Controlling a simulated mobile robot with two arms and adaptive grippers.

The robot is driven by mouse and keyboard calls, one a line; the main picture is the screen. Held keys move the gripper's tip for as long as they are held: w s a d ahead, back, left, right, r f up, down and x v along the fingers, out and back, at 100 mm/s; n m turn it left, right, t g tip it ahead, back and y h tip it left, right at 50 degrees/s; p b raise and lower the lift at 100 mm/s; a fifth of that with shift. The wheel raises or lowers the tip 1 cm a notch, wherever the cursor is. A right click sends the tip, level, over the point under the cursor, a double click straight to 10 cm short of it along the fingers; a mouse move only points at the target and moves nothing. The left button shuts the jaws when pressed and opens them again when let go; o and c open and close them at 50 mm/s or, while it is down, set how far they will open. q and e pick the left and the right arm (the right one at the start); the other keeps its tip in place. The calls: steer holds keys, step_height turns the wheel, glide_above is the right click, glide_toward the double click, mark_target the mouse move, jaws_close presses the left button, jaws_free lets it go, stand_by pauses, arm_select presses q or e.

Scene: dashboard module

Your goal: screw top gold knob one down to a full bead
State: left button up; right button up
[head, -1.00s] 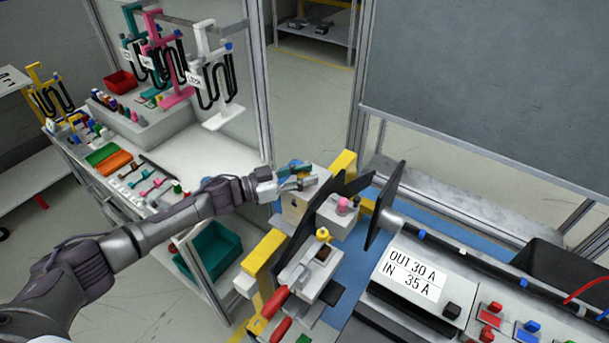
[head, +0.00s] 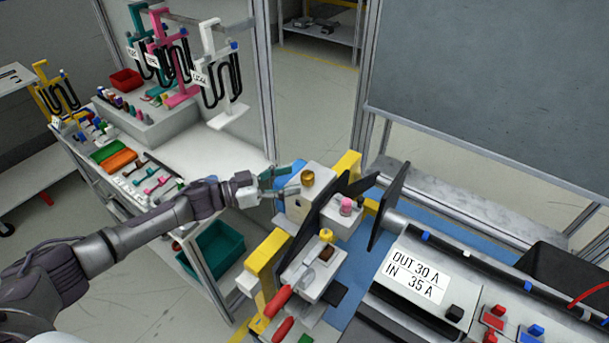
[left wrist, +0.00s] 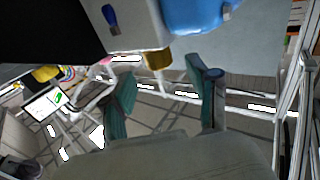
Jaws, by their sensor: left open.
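The top gold knob (head: 307,178) stands on the top of a pale block (head: 318,186) of the dashboard module. My left gripper (head: 287,181) is open and empty just left of the knob, with its fingers pointing towards it. The knob is fully uncovered in the head view. In the left wrist view the knob (left wrist: 158,61) shows beyond the two green-padded fingers of my left gripper (left wrist: 160,85), apart from them. I cannot tell how deep the knob sits. My right gripper is out of view.
A pink knob (head: 346,205), a yellow knob (head: 326,235) and dark upright plates (head: 388,205) stand close by. A panel (head: 415,277) reads OUT 30 A, IN 35 A. Hanging stands (head: 222,75) and trays (head: 108,152) occupy the side bench.

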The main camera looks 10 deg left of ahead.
arm_select(q)
steer(key=v, duration=0.6)
steer(key=shift+s+a, duration=0.15)
steer(key=shift+a, duration=0.05)
